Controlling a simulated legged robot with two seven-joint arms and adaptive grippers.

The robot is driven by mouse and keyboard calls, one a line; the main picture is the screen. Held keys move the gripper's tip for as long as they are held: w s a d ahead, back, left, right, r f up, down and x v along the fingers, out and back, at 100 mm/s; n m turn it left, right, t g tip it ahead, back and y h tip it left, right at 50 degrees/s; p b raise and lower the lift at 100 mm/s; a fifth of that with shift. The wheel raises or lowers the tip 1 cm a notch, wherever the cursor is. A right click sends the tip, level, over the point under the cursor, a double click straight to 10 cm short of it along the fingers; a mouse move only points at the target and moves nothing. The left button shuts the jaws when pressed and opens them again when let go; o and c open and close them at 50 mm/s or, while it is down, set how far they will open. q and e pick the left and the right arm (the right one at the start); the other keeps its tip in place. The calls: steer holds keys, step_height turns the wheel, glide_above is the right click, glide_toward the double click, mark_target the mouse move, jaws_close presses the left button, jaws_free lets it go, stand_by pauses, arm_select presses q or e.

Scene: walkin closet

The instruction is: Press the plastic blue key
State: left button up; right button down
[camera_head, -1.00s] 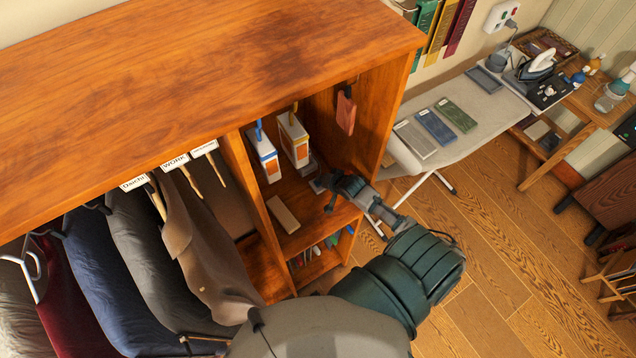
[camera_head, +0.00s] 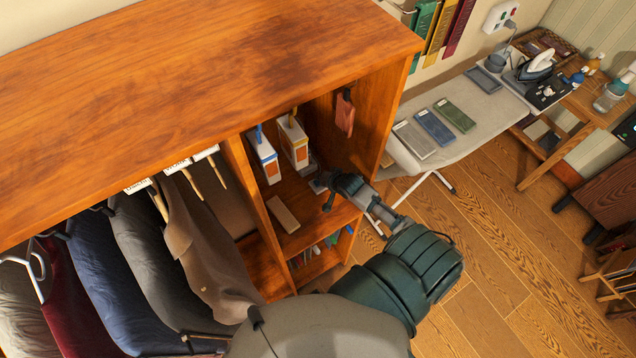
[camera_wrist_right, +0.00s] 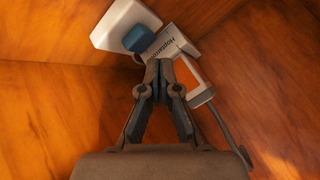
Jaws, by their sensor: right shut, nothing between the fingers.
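A blue key (camera_wrist_right: 138,39) shows in the right wrist view on a white and grey device with dark lettering (camera_wrist_right: 178,50). The device lies in a wooden shelf compartment. My right gripper (camera_wrist_right: 165,68) is shut and empty, its fingertips pointing at the device, just below the blue key in the picture. I cannot tell whether they touch the device. In the head view my right gripper (camera_head: 325,190) reaches into the cabinet's right compartment, over a small grey part of the device (camera_head: 317,186). The blue key is not clear there. My left gripper is not in view.
Two white and orange boxes (camera_head: 293,143) stand behind the gripper in the compartment. A pale block (camera_head: 283,214) lies to its left. A reddish tag (camera_head: 344,116) hangs at the right wall. Clothes (camera_head: 205,245) hang left of the divider. An ironing board (camera_head: 470,100) stands right.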

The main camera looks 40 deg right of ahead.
step_height(320, 180, up, 4)
steer(key=shift+f, duration=0.1)
steer(key=shift+r, duration=0.8)
